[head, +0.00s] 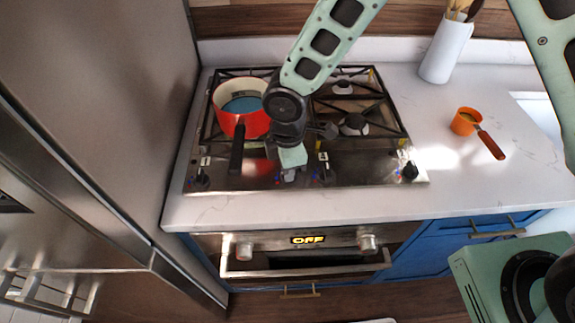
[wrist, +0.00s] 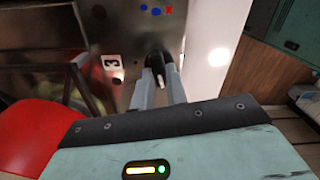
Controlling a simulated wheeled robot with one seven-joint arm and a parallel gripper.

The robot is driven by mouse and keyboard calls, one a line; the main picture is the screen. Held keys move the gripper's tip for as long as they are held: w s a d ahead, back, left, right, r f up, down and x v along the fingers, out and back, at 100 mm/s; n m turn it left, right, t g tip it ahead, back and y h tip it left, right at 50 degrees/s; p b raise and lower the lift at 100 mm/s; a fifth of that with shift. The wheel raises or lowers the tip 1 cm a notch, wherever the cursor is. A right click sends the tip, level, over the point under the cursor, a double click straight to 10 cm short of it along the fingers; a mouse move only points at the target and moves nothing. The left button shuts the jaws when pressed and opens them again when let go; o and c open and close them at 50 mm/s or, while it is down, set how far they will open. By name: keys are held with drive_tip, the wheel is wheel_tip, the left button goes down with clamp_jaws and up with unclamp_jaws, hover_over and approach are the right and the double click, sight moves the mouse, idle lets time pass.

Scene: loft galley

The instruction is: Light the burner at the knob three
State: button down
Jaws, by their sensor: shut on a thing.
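The gas stove (head: 250,181) has a row of black knobs along its steel front strip. In the wrist view, a small white label reading 3 (wrist: 111,61) sits beside a black knob (wrist: 155,58) with a pale pointer mark. My gripper (wrist: 158,92) has its two fingers on either side of that knob and is shut on it. In the head view, my gripper (head: 290,175) is low over the front strip, and it hides the knob it holds. I see no flame on the visible burners.
A red pot (head: 227,122) with a dark handle stands on the left burners, close to my arm; its red side (wrist: 38,130) shows in the wrist view. An orange measuring cup (head: 464,121) and a white utensil holder (head: 443,52) stand on the right counter. The oven display (head: 308,239) reads OFF.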

drive_tip(key=shift+n, duration=0.5)
drive_tip(key=c, duration=1.4)
unclamp_jaws()
drive_tip(key=shift+r, duration=0.15)
wheel_tip(320, 180, up, 17)
drive_tip(key=b, duration=0.2)
